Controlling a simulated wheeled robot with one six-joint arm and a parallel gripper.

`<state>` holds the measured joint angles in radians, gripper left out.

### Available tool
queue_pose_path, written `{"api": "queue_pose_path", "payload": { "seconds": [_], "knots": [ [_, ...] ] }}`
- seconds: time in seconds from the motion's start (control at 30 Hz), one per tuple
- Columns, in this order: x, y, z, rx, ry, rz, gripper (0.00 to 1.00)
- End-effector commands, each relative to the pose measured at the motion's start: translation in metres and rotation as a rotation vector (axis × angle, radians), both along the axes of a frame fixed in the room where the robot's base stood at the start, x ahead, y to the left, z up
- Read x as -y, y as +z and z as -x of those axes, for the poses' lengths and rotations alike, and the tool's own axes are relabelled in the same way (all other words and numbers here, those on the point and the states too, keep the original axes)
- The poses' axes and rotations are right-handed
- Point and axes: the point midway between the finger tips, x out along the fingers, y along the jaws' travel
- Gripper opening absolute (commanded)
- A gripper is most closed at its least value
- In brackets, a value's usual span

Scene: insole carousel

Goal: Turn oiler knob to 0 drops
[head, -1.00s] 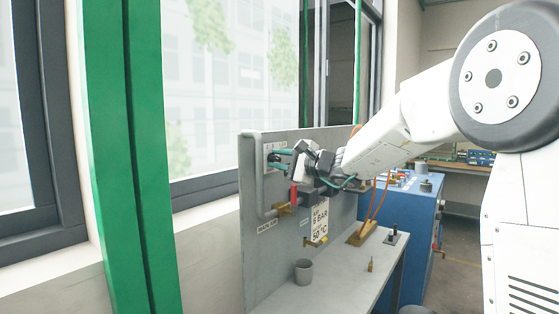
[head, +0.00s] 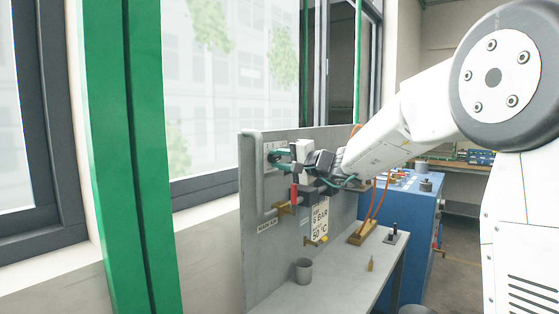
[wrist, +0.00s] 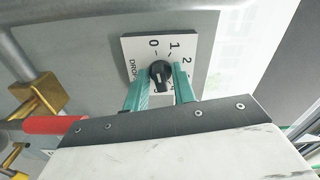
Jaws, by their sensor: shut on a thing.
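The oiler dial is a white plate (wrist: 198,42) with 0, 1, 2 and part of the word DROPS readable in the wrist view. Its round black oiler knob (wrist: 160,72) sits at the lower middle of the plate. A pale mark on the knob points roughly up towards the 0 side; its exact setting is hard to tell. My gripper (wrist: 161,80) has its green fingers on either side of the knob and is shut on it. In the head view my gripper (head: 281,155) reaches the plate (head: 267,150) on the grey panel, hiding the knob.
A red-handled brass valve (head: 284,208) is just below my gripper. A grey cup (head: 303,271) and a small brass piece (head: 370,264) stand on the bench (head: 340,285). A blue cabinet (head: 415,215) is to the right.

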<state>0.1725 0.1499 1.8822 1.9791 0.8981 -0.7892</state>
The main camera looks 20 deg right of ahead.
Motion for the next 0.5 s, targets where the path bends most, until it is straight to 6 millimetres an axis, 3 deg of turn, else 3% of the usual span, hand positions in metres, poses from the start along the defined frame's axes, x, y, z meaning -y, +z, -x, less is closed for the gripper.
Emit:
{"api": "queue_pose_path", "payload": {
  "seconds": [0.4, 0.43, 0.5],
  "knots": [
    [-0.0004, -0.0021, 0.0003, 0.001, 0.001, 0.008, 0.03],
    [-0.0004, -0.0022, 0.0003, 0.001, 0.001, 0.008, 0.29],
    [-0.0004, -0.0020, 0.0003, 0.001, 0.001, 0.007, 0.35]
  ]
}}
